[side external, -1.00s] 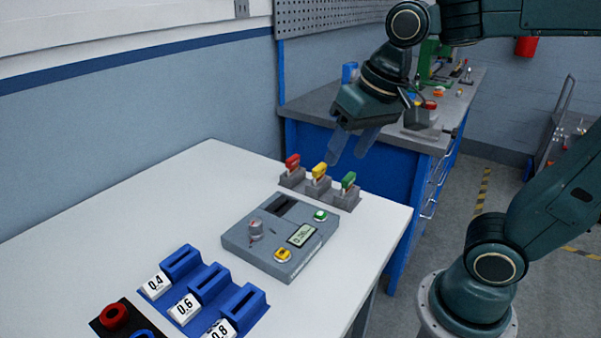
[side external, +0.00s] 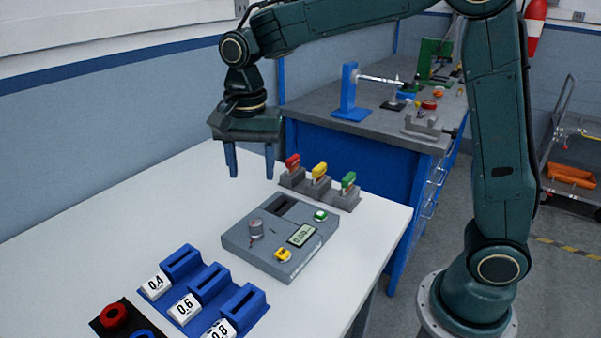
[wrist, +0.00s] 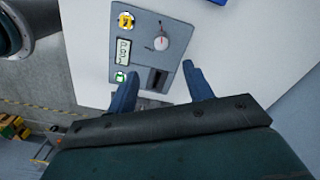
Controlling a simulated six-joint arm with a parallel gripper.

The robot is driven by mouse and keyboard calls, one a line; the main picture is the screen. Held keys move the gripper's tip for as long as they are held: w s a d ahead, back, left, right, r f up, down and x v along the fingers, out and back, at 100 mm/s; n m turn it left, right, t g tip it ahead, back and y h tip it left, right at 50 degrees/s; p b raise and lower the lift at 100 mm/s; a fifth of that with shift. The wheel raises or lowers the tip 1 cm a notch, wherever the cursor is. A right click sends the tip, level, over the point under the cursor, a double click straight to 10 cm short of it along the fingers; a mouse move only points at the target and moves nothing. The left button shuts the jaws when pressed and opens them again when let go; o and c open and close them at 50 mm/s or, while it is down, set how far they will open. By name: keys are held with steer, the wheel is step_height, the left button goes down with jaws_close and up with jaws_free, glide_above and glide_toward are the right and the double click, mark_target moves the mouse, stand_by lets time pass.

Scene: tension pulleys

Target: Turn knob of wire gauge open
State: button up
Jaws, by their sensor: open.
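My gripper (side external: 252,175) is open and empty, fingers pointing down, above the table behind the gauge. In the wrist view its blue fingers (wrist: 162,88) are spread, with the gauge (wrist: 145,20) beyond them.
A grey holder with red, yellow and green-handled pieces (side external: 319,180) stands behind the gauge. Blue slotted blocks (side external: 211,290) labelled 0.4, 0.6 and 0.8 are at the front left. A black tray with rings (side external: 112,318) is beside them. The table's left side is clear.

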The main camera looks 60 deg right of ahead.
mark_target(255, 222)
steer(key=shift+w+a+f, duration=0.1)
steer(key=shift+w+f, duration=0.05)
steer(key=shift+w, duration=0.05)
steer(key=shift+f, duration=0.2)
step_height(255, 222, down, 13)
steer(key=shift+f, duration=0.2)
stand_by(0.6)
steer(key=c, duration=1)
